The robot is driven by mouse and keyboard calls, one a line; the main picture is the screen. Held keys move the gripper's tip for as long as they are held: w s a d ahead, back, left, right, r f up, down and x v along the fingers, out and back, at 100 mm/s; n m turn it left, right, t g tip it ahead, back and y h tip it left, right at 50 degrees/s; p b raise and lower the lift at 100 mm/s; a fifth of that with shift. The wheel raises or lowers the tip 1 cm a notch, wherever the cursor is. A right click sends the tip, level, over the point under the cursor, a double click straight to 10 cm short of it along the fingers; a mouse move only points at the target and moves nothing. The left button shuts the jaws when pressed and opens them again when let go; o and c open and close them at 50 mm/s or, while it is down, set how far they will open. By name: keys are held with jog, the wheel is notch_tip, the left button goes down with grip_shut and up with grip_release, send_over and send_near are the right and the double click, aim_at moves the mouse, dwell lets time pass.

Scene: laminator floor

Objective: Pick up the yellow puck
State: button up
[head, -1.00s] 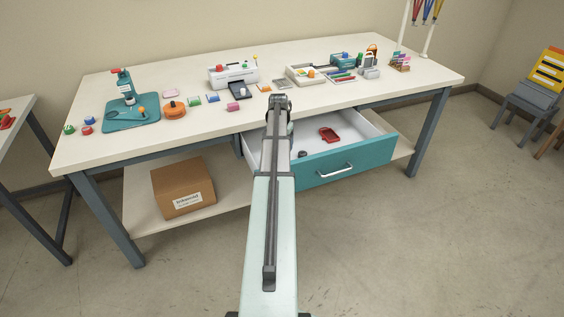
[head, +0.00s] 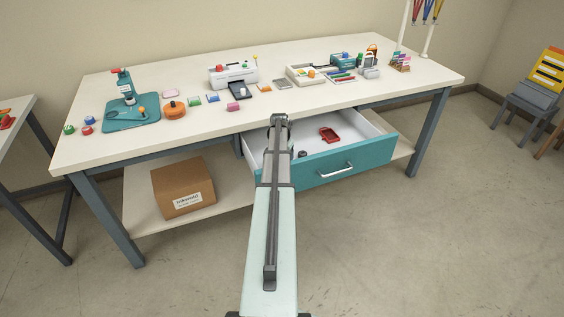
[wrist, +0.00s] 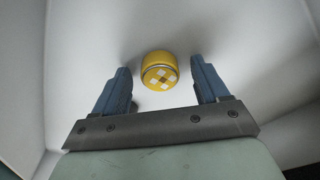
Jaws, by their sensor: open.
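The yellow puck (wrist: 159,70) shows in the wrist view, standing on the white floor of the open drawer. It is a short cylinder with a pale checkered pattern on the face towards me. My gripper (wrist: 163,75) is open, with one blue-grey finger on each side of the puck and a gap on both sides. The puck sits between and slightly beyond the fingertips, and I cannot tell the exact depth. In the head view my gripper (head: 278,121) is over the drawer, and my arm hides the puck there.
The teal-fronted drawer (head: 318,174) is pulled out below the worktable (head: 330,103). It also holds a red tray-like item (head: 329,135) and a small dark round item (head: 302,154). Its white walls surround my gripper. A cardboard box (head: 183,187) stands on the lower shelf.

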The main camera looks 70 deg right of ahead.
jog(key=c, duration=1.2)
jog(key=shift+o, duration=0.2)
notch_tip(320, 180, up, 10)
jog(key=s+a+r+n, duration=0.1)
jog(key=a+n, duration=0.3)
jog(key=a, duration=0.4)
jog(key=w+a+r+n, duration=0.2)
jog(key=w+a+n, duration=0.1)
jog(key=w+a, duration=0.75)
jog(key=w+a+r+n+t, duration=0.1)
jog(key=w+a+r+n, duration=0.1)
jog(key=w+a, duration=0.8)
jog(key=w+a+r+n, duration=0.25)
jog(key=w+a, duration=0.25)
jog(key=a, duration=1)
jog(key=w+a+n, duration=0.3)
jog(key=w+a, duration=0.1)
jog(key=a, duration=1.2)
jog(key=w+a+r+n+y, duration=0.1)
jog(key=w+a+n, duration=0.2)
jog(key=a, duration=1.2)
jog(key=shift+w+a+r, duration=0.25)
jog(key=shift+w+a, duration=0.15)
jog(key=shift+w, duration=0.05)
